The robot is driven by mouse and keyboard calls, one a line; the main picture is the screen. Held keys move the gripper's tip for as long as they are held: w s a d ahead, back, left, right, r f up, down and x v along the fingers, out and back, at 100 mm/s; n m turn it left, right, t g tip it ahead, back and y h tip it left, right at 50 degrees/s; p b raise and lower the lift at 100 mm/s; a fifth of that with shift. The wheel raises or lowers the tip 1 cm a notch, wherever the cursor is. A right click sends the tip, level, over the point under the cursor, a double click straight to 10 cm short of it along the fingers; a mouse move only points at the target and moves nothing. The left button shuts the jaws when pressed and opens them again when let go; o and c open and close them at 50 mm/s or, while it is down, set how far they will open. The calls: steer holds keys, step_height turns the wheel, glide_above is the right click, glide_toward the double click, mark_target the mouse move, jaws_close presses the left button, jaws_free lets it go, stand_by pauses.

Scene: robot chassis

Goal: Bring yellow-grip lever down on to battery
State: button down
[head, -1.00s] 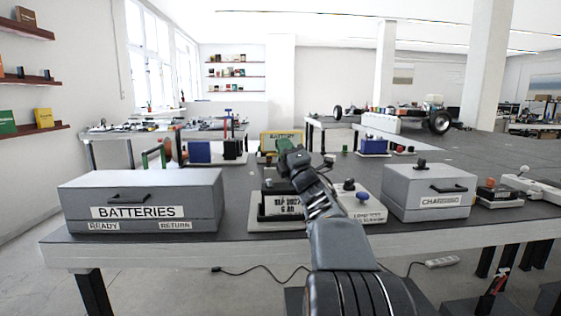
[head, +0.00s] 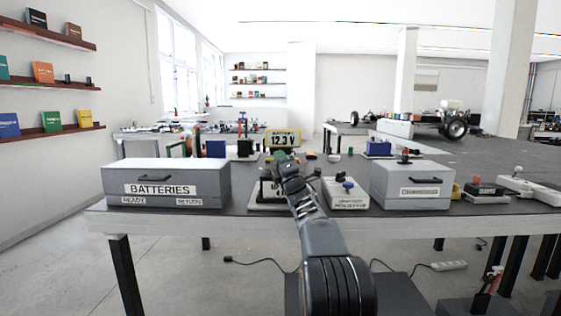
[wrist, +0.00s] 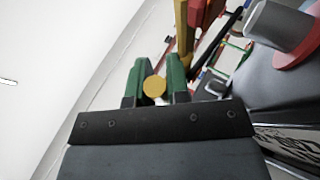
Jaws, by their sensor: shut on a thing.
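My gripper (head: 282,156) has green fingers and reaches over the middle of the bench. In the wrist view, my gripper (wrist: 154,88) is shut on the yellow grip (wrist: 154,87), seen end-on as a round yellow disc between the fingers. The rest of the lever is mostly hidden. The dark battery (head: 265,190) stands on a pale base below my gripper, partly covered by my arm. In the wrist view, a dark top with a white label (wrist: 292,142) lies at the lower right. A grey post with a red collar (wrist: 285,25) stands at the upper right.
A yellow-framed display (head: 283,138) reading 12.3 V stands just behind my gripper. A grey BATTERIES box (head: 170,172) is at the left, another grey box (head: 411,188) at the right. A pale switch block (head: 345,198) stands right of my arm. Dark bench (head: 240,200) shows between them.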

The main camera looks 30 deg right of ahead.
steer(key=shift+s+r, duration=0.25)
steer(key=shift+r, duration=0.25)
steer(key=c, duration=1.5)
jaws_free()
steer(key=shift+o, duration=0.7)
steer(key=shift+s+r, duration=0.15)
steer(key=shift+s, duration=0.05)
steer(key=shift+o, duration=1.3)
steer(key=shift+a, duration=0.1)
steer(key=shift+w+f, duration=0.15)
steer(key=shift+f, duration=0.1)
steer(key=v, duration=1.4)
steer(key=shift+w, duration=0.1)
steer(key=shift+c, duration=0.2)
